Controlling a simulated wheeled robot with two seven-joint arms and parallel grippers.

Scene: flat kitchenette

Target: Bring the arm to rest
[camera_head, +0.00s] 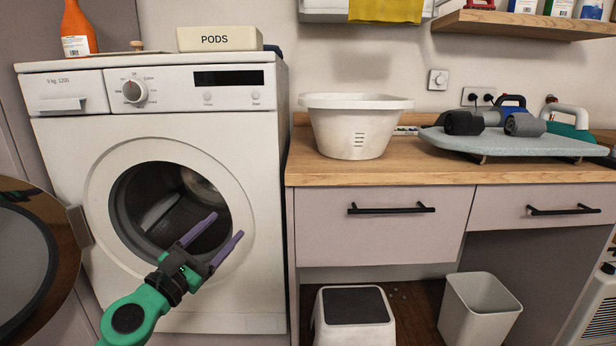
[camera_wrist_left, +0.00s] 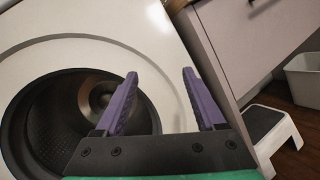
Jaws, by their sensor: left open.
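My left gripper (camera_head: 212,243) is open and empty, with two purple fingers apart. In the head view it is in front of the lower right part of the round opening of the white washing machine (camera_head: 265,200). In the left wrist view the open fingers (camera_wrist_left: 160,95) point at the machine's front, with the dark drum (camera_wrist_left: 45,120) to the left. The machine's round door (camera_head: 30,260) stands swung open at the far left. My right gripper is not in view.
A wooden counter (camera_head: 300,170) to the right holds a white basin (camera_head: 355,130) and a small ironing board (camera_head: 570,145). Below are drawers, a step stool (camera_head: 350,335) and a white bin (camera_head: 475,310). A pods box (camera_head: 218,40) and an orange bottle (camera_head: 77,28) stand on the machine.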

